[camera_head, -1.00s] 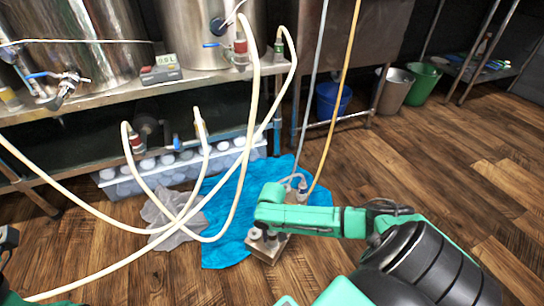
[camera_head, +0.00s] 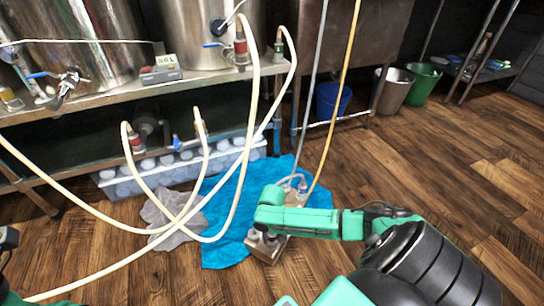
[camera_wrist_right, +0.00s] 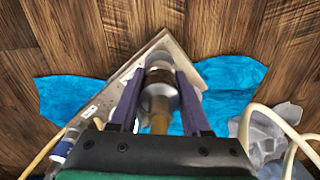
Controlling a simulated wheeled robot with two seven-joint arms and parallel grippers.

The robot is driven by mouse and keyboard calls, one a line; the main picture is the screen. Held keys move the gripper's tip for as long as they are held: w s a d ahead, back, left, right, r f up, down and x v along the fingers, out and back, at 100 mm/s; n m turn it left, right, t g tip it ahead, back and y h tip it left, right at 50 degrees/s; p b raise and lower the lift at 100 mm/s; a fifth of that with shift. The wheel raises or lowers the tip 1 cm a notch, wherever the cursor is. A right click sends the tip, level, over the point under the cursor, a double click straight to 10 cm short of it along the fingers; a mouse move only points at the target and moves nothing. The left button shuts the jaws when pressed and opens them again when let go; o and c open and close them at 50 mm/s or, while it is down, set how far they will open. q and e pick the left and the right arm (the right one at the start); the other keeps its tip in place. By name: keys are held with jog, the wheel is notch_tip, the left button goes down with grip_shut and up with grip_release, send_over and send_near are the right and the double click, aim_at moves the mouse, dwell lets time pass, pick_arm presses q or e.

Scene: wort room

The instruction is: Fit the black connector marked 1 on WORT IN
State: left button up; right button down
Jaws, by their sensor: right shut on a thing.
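My right gripper (camera_wrist_right: 158,95) is shut on a grey metal, cylinder-shaped fitting (camera_wrist_right: 158,82) with a brownish stem toward the wrist. No number shows on it, and I cannot tell whether it is the black connector. Behind it in the wrist view is a steel block (camera_wrist_right: 180,50) with a white label, on a blue cloth. In the head view, my right gripper (camera_head: 262,225) is over the same steel block (camera_head: 266,252), beside short round fittings on its near end. The gripper hides part of these, so I cannot see whether the fitting is seated. WORT IN lettering is not readable.
The blue cloth (camera_head: 225,205) lies on the wooden floor. Cream hoses (camera_head: 205,180) loop at left from the steel kettle bench. A grey and a yellow hose (camera_head: 343,80) run down to the block's far end. A crumpled grey cloth (camera_head: 165,225) lies left. Floor at right is clear.

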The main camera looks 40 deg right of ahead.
jog(key=shift+f+b, duration=0.45)
jog(key=shift+f, duration=0.45)
jog(key=shift+c, duration=1.4)
grip_release()
